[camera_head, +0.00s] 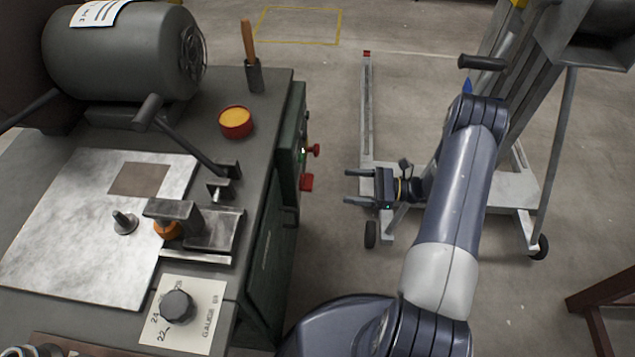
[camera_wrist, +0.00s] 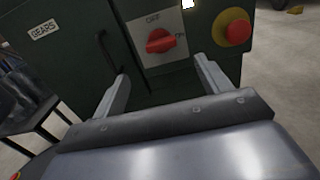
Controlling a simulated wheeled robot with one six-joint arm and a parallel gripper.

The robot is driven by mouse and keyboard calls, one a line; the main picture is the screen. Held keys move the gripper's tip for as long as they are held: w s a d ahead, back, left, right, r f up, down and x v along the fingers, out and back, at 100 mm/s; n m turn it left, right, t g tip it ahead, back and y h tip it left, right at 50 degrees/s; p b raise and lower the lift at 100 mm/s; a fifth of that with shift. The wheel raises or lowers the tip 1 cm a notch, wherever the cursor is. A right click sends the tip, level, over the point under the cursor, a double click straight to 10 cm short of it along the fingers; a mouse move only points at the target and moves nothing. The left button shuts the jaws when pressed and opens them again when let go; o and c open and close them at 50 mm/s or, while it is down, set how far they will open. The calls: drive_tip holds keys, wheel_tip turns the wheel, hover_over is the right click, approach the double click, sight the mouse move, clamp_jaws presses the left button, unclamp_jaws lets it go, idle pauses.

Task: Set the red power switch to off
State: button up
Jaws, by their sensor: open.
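The red power switch (camera_wrist: 160,41) sits on a light plate on the dark green cabinet, with OFF marked above it and ON to its right. Its handle lies roughly sideways, one end toward the ON mark. In the head view a red part (camera_head: 306,182) juts from the cabinet's right side; it looks like this switch. My gripper (camera_head: 350,187) is open and empty, to the right of the cabinet, with its fingers pointing at it. In the wrist view its two fingers (camera_wrist: 160,75) stand apart, below and to either side of the switch, with no visible contact.
A red emergency button on a yellow base (camera_wrist: 234,32) is right of the switch. A black handle (camera_wrist: 108,50) and a GEARS label (camera_wrist: 44,30) are to its left. A wheeled grey lift (camera_head: 515,190) stands behind my arm. Floor between cabinet and gripper is clear.

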sight(307, 182)
drive_tip(key=w+a, duration=0.2)
drive_tip(key=a, duration=0.8)
drive_tip(key=shift+a, duration=0.25)
drive_tip(key=shift+f, duration=0.1)
drive_tip(key=shift+c, duration=0.5)
drive_tip(key=c, duration=0.9)
drive_tip(key=shift+b, duration=0.35)
